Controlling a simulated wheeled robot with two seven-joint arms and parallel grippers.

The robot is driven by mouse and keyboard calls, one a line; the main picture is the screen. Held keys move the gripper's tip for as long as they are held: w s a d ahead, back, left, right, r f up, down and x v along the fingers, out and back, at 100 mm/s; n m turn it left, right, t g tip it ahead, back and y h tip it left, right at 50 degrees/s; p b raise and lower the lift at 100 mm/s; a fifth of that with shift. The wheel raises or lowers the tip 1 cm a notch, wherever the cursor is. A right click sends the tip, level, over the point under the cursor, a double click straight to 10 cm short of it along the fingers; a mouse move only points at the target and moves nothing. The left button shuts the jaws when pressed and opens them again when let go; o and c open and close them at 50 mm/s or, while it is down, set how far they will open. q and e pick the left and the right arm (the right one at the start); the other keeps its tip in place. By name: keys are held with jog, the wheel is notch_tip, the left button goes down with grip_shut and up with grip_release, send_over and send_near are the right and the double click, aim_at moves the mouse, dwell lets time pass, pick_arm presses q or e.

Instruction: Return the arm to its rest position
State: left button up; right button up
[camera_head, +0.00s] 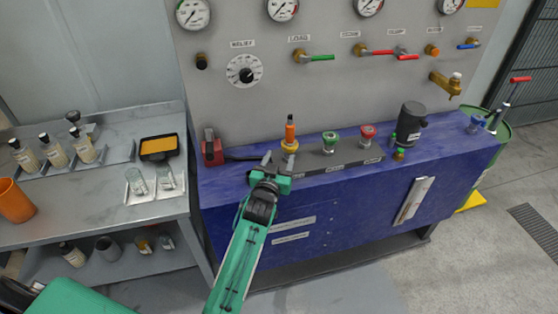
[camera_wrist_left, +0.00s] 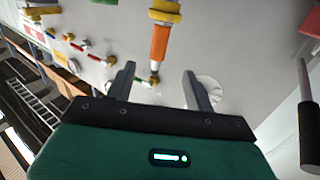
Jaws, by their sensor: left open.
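My left arm is green and reaches up from the bottom of the head view. Its gripper (camera_head: 275,160) is open and empty in front of the blue bench's top. An orange-handled tool in a brass base (camera_head: 289,138) stands just beyond the gripper. In the left wrist view the two open fingers (camera_wrist_left: 158,82) show with nothing between them, and the orange handle (camera_wrist_left: 160,42) is beyond them. A green part at the lower left of the head view looks like my own body. My right gripper is not in view.
The blue bench (camera_head: 345,205) carries a red block (camera_head: 212,148), green and red knobs and a dark cylinder (camera_head: 411,123). A gauge panel (camera_head: 265,105) rises behind. A grey side table (camera_head: 60,228) holds bottles, glasses and an orange cup (camera_head: 15,201). Open floor lies at lower right.

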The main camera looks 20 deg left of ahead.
pick_arm(q)
jog(key=s+a+f+g, duration=0.2)
jog(key=s+f+g, duration=0.25)
jog(key=s, duration=0.45)
jog(key=s+a+f+g, duration=0.1)
jog(key=s+f+g, duration=0.3)
jog(key=s, duration=0.5)
jog(key=s+f+m+g+h, duration=0.1)
jog(key=s+g, duration=0.2)
jog(key=s, duration=0.8)
jog(key=s+f+m+g, duration=0.1)
jog(key=s+m+g, duration=0.15)
jog(key=s, duration=0.85)
notch_tip(320, 180, down, 30)
jog(key=g, duration=0.2)
jog(key=s+a+f+g, duration=0.1)
jog(key=s+a+f, duration=0.1)
jog(key=s+f, duration=1.7)
jog(key=shift+s+a+f, duration=0.35)
jog(key=shift+s+f, duration=0.05)
jog(key=shift+f, duration=0.5)
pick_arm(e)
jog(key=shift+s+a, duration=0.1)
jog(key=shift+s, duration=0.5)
